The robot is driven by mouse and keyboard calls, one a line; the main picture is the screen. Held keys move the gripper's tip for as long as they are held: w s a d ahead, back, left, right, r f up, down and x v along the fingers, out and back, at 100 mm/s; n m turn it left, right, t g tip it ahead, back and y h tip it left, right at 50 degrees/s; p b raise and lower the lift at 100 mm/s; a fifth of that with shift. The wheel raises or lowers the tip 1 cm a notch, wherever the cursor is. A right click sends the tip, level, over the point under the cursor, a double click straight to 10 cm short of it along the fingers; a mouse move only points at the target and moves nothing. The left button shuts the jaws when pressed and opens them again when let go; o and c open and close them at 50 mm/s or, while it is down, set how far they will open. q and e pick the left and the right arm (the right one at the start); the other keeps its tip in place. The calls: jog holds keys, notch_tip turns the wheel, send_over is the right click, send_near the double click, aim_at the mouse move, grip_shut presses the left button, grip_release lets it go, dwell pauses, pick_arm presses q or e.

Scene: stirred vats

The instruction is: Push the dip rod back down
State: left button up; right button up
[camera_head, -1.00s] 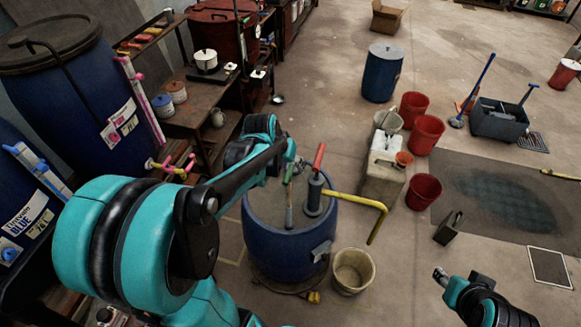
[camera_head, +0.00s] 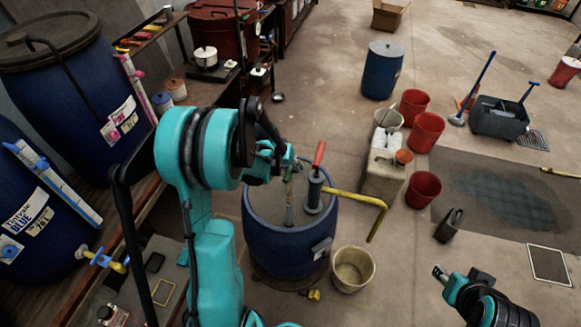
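A blue drum (camera_head: 285,250) with a grey top stands in the middle of the view. A thin upright rod (camera_head: 289,208), which looks like the dip rod, stands at the drum's top. Its upper end is close to my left gripper (camera_head: 290,168) and partly hidden by it. I cannot tell whether the fingers touch the rod or how far apart they are. My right gripper (camera_head: 439,273) is low at the right, away from the drum, and too small to judge.
A hand pump (camera_head: 315,190) with a red handle and a yellow spout (camera_head: 357,199) rises right beside the rod. A cream bucket (camera_head: 353,269) stands at the drum's right foot. A pale jerrycan (camera_head: 384,176) and red buckets (camera_head: 423,191) stand further right. Shelving is at left.

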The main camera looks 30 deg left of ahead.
pick_arm(q)
grip_shut()
jog(key=shift+f, duration=0.15)
notch_tip(320, 180, down, 30)
jog(key=b, duration=2.7)
jog(key=shift+f, duration=0.1)
jog(key=shift+s, duration=0.1)
grip_release()
